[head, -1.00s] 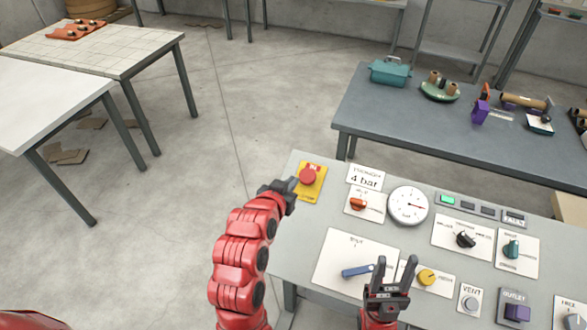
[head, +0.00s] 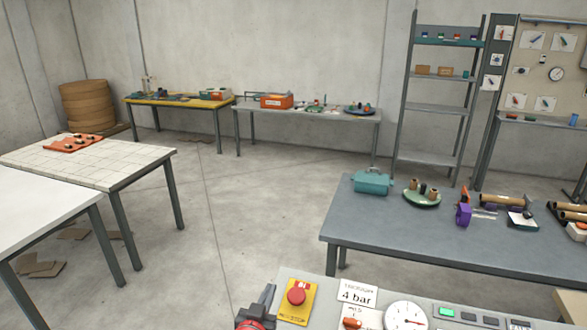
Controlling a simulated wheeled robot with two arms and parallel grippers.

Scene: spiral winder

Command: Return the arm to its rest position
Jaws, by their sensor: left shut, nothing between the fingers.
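My left gripper (head: 268,296) shows at the bottom edge of the head view, just left of the yellow plate with the red stop button (head: 297,292). Its dark fingers are shut with nothing between them, and they point up and away from me. Most of my left arm is below the picture. My right gripper is out of view. The control panel (head: 289,273) shows only its far part, with a "4 bar" label (head: 357,293), a white gauge (head: 405,316), a red-orange knob (head: 352,323) and a green indicator (head: 446,312).
A grey table (head: 345,226) beyond the panel carries a teal box (head: 372,182), a green dish (head: 422,196) and a purple item (head: 463,212). A tiled table (head: 95,160) and a white table (head: 40,205) stand at left. Shelves (head: 430,110) stand behind. The floor between is open.

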